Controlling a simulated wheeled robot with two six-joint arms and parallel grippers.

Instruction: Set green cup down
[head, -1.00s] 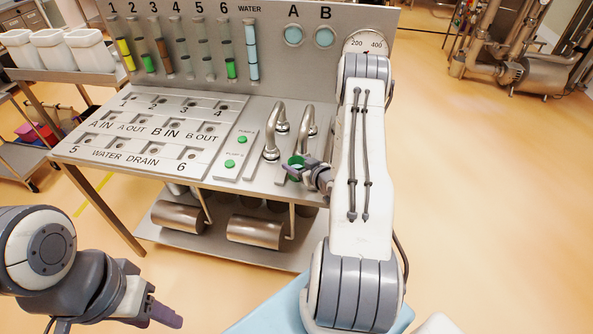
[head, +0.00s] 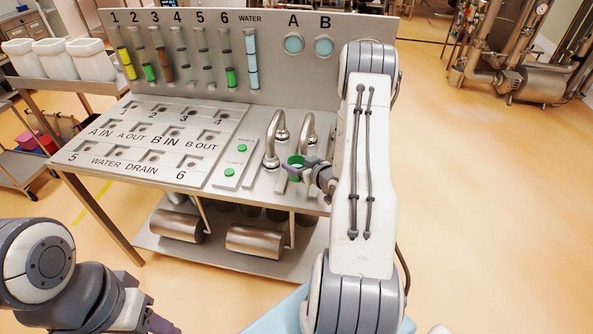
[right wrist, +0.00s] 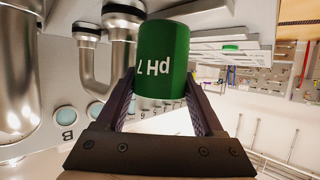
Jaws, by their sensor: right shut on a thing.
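The green cup (head: 296,161) is small and sits between the fingers of my right gripper (head: 304,171), near the two curved metal spouts at the right of the bench. In the right wrist view the green cup (right wrist: 163,62) shows white lettering, and the right gripper's fingers (right wrist: 162,100) are shut on its sides. The curved spouts (head: 275,138) stand just behind and left of the cup. I cannot tell whether the cup's base touches the bench. My left gripper (head: 155,322) is at the bottom left edge, mostly cut off, away from the bench.
The metal bench top (head: 262,183) has a numbered valve panel (head: 150,142) on the left and two green buttons (head: 229,173). Level tubes stand on the back panel (head: 186,50). White bins (head: 90,60) are at the far left.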

